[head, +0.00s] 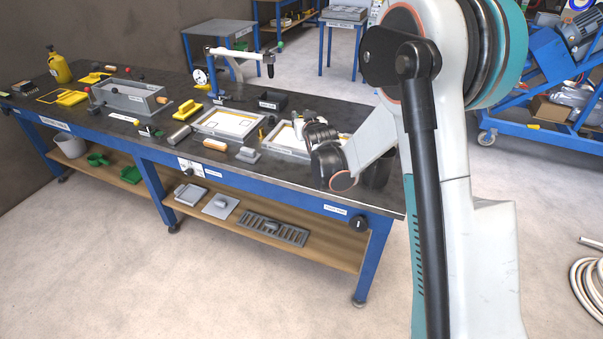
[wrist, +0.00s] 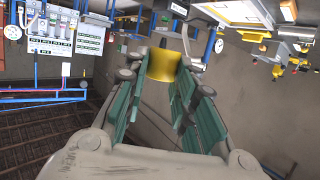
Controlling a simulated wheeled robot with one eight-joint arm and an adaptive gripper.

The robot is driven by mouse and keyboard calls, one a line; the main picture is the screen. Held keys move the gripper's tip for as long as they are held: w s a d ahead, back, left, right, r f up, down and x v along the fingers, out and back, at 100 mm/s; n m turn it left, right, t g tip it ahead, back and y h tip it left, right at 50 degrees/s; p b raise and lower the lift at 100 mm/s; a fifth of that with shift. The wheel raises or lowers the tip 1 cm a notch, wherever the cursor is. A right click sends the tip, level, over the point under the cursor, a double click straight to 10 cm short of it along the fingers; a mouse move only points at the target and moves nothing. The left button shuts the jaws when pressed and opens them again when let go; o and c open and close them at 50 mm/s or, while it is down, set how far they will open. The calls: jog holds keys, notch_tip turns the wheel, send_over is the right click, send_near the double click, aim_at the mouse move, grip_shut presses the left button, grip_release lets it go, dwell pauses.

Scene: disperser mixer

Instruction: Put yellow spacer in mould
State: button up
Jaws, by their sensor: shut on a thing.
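The yellow spacer (wrist: 163,66) shows in the wrist view as a curved yellow piece between the fingertips of my gripper (wrist: 164,76). The fingers, with green pads, are shut on it. In the head view my dark wrist (head: 322,150) is over the right end of the bench, and the fingers and the held spacer are hard to make out. A shallow tray with a yellow-edged white inside (head: 228,123) lies on the bench, and a similar tray (head: 285,146) is partly hidden by my wrist. I cannot tell which container is the mould.
A yellow bottle (head: 60,69) stands at the far left.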

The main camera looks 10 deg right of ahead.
aim_at(302, 175)
jog(key=shift+f, duration=0.1)
notch_tip(302, 175, down, 20)
jog(key=b, duration=0.7)
jog(key=shift+r, duration=0.3)
jog(key=o, duration=0.3)
jog(key=shift+f, duration=0.2)
jog(key=o, duration=0.5)
jog(key=shift+c, duration=0.2)
